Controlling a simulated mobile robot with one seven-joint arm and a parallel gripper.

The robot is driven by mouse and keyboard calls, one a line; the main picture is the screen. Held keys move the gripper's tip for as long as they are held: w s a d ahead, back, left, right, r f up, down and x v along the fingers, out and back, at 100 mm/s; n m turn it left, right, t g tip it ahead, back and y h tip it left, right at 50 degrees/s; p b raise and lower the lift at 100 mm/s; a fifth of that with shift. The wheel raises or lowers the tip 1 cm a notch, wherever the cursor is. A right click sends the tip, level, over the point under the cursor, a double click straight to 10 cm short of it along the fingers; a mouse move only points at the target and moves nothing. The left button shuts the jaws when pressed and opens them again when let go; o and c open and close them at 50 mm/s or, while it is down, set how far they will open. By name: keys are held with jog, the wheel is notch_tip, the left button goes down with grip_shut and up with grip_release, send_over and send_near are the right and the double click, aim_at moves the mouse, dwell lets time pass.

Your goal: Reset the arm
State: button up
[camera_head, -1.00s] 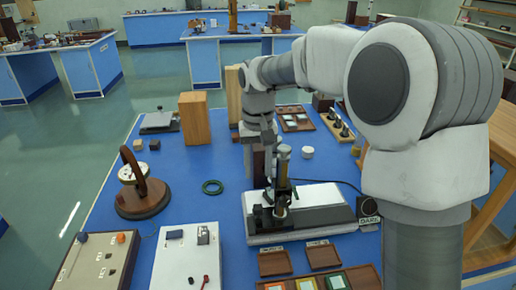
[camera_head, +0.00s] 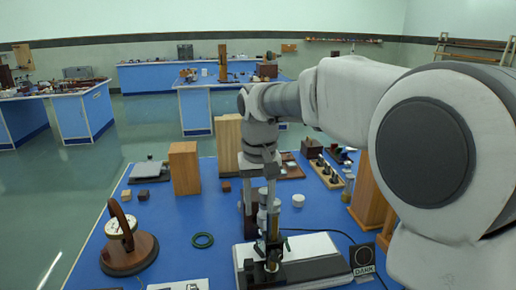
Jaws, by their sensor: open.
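My arm reaches in from the right, and my gripper (camera_head: 255,203) points down over the blue bench (camera_head: 185,225). It is open, with no object visible between its fingers. It is in front of or just above a brass-and-dark upright instrument (camera_head: 270,238) on a white-topped base (camera_head: 312,250). The fingertips overlap the instrument in this view, so I cannot tell whether they touch it.
Tall wooden blocks (camera_head: 184,168) stand behind and left of my gripper. A rack of dark pieces (camera_head: 327,172) and a DARK-labelled box (camera_head: 363,259) are to the right.

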jog(key=s+d+r+m+t, duration=0.1)
jog(key=s+d+t, duration=0.1)
jog(key=s+d, duration=0.5)
jog(key=s+d+r+m+t+p, duration=0.1)
jog(key=s+d, duration=0.6)
jog(key=s, duration=0.8)
jog(key=shift+d+t, duration=0.4)
jog(key=shift+t, duration=0.5)
